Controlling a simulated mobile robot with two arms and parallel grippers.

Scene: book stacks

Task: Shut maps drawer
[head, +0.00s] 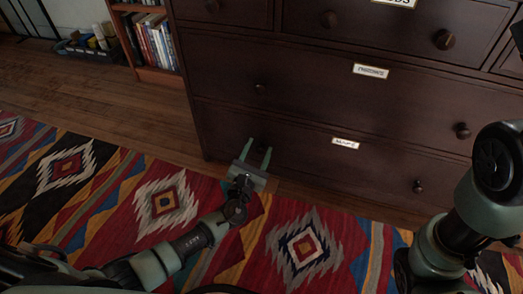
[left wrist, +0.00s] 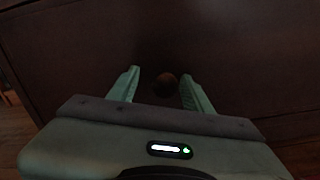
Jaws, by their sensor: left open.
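The maps drawer (head: 340,165) is the bottom drawer of the dark brown chest, with a small white label. Its front looks about level with the chest; I cannot tell if a small gap is left. Its right knob (head: 418,186) shows in the head view. My left gripper (head: 258,149) is open, its two green fingers pointing at the left part of this drawer. In the left wrist view a round knob (left wrist: 165,83) lies between the open fingers (left wrist: 160,76); I cannot tell if they touch it. My right arm shows at the right, its gripper out of view.
The drawer above (head: 320,90) has its own label and knobs and looks shut. A bookshelf (head: 158,75) stands left of the chest, with a box of items (head: 85,48) beside it. A patterned rug (head: 165,200) covers the floor in front; bare wood lies between.

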